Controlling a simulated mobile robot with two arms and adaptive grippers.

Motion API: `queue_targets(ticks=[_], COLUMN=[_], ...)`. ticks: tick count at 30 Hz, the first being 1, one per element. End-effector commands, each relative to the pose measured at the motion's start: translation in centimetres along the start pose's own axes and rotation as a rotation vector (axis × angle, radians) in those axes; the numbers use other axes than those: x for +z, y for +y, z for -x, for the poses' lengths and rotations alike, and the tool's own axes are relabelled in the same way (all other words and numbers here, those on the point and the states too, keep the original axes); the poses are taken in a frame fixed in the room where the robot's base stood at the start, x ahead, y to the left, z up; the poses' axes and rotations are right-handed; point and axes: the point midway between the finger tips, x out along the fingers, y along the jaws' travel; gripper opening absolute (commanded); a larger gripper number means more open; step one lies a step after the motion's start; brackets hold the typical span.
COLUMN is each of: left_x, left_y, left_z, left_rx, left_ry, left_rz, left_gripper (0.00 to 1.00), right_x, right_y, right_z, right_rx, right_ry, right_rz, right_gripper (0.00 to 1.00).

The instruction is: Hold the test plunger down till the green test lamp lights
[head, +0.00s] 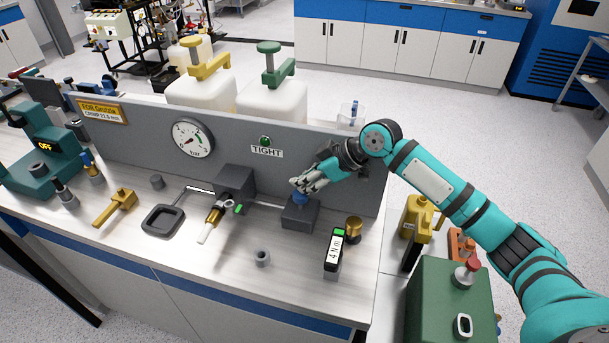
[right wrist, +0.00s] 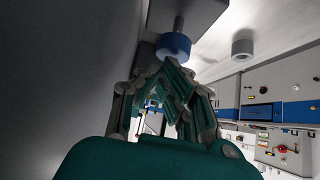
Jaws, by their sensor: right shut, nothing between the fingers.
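The test plunger (head: 300,200) has a blue cap and stands on a dark block (head: 299,217) on the bench. Its blue cap (right wrist: 174,45) and a length of grey stem show in the right wrist view. My right gripper (head: 308,183) is shut and empty, with its fingertips right over the cap; I cannot tell if they touch it. It also shows in the right wrist view (right wrist: 172,75). The test lamp (head: 265,141) on the grey panel, above the TIGHT label, looks dark green, not bright. My left gripper is out of view.
A pressure gauge (head: 193,138) is on the grey panel (head: 340,150) close behind. A torque tool marked 4 Nm (head: 334,252), a brass knob (head: 353,229) and a small grey socket (head: 263,258) stand nearby. A hose fitting (head: 214,220) lies to the left.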

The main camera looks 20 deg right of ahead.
Motion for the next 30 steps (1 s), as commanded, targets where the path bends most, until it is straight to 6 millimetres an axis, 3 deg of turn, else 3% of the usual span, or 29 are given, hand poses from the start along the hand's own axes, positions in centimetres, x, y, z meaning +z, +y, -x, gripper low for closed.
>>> queue_targets(ticks=[5,13,30], left_x=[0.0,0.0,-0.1], left_y=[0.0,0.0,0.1], left_z=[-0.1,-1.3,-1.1], left_rx=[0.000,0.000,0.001], left_ry=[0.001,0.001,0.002], left_rz=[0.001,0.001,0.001], left_gripper=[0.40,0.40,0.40], right_x=[0.1,2.4,2.5], right_y=[0.0,-0.1,0.0], right_z=[-0.1,-2.4,-2.3], right_rx=[-0.001,-0.003,-0.002], right_ry=[0.000,-0.001,-0.007], right_rz=[0.000,-0.002,-0.002], right_gripper=[0.00,0.00,0.00])
